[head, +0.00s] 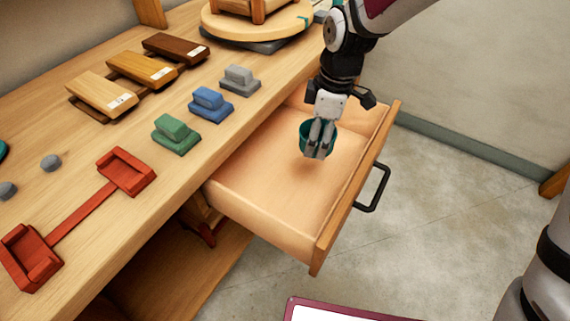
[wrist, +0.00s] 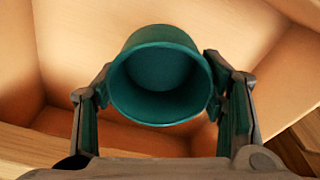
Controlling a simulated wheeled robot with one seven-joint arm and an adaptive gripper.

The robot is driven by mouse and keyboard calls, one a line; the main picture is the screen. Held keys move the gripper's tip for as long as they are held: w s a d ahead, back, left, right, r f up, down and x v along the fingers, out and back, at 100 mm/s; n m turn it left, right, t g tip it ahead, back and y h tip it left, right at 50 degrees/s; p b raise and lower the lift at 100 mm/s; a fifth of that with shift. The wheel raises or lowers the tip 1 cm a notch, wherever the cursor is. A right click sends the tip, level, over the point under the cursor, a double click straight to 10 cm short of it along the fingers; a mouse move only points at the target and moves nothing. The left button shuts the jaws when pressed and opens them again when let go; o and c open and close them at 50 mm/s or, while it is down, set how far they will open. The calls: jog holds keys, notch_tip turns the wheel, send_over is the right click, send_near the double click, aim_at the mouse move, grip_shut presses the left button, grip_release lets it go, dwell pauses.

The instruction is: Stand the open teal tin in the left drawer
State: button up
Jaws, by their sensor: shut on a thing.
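The open teal tin (head: 304,134) is held in my gripper (head: 318,152), inside the outline of the pulled-out drawer (head: 270,190). In the wrist view the tin (wrist: 160,75) shows its round open mouth and empty inside, with a finger of my gripper (wrist: 160,100) on each side. A shadow lies on the drawer floor below the tin, and the tin looks a little above that floor. The drawer is open and otherwise empty, with a dark handle (head: 374,188) on its front.
On the bench top (head: 130,150) sit a green block (head: 175,134), a blue block (head: 210,104), a grey block (head: 239,80), a red double-ended holder (head: 82,212) and several wooden blocks (head: 102,94). A round turntable (head: 225,24) stands at the back. The drawer walls surround my gripper.

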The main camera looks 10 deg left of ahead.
aim_at(311, 174)
notch_tip(311, 174, down, 11)
jog(key=b, duration=0.2)
jog(key=shift+r+b, duration=0.2)
jog(key=shift+b, duration=0.1)
jog(key=shift+f, duration=0.1)
jog(key=o, duration=1.2)
jog(key=r+p, duration=0.1)
jog(key=r, duration=0.2)
jog(key=d+r+p, duration=0.1)
jog(key=r, duration=0.3)
jog(key=r+p, duration=0.1)
jog(key=r, duration=0.3)
jog(key=shift+d+r, duration=0.2)
jog(key=shift+r, duration=0.05)
jog(key=shift+d+r, duration=0.1)
jog(key=shift+r, duration=0.25)
